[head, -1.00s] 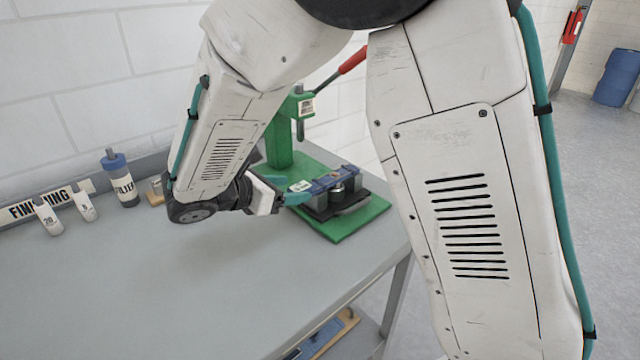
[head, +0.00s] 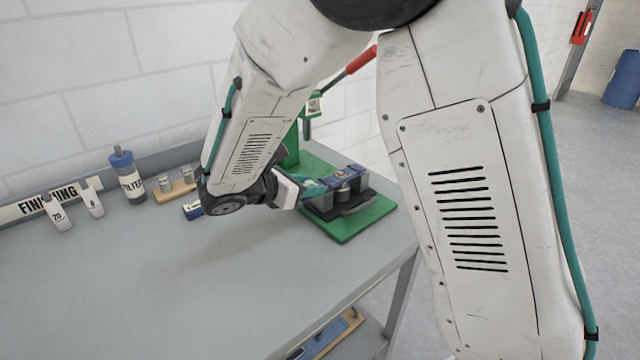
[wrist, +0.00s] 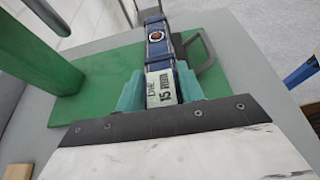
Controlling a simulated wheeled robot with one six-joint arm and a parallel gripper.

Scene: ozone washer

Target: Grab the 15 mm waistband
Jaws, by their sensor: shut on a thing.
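No waistband shows. A blue block (head: 347,174) marked "DIE 15 MM" in the wrist view (wrist: 158,60) sits at the green press. A round reddish-brown spot shows on its top. My gripper (wrist: 160,85) is shut on its near, labelled end, with a teal finger on each side. In the head view my gripper (head: 313,187) reaches the block from the left, and the fingers hide the label. Whether the block rests on the dark support below it or is slightly raised, I cannot tell.
The green press base (head: 345,230) and its column stand at the table's back right. Left of my wrist are another small blue block (head: 192,210), a wooden board (head: 164,195) with metal cylinders, and a bottle (head: 127,175). The table's front left is clear.

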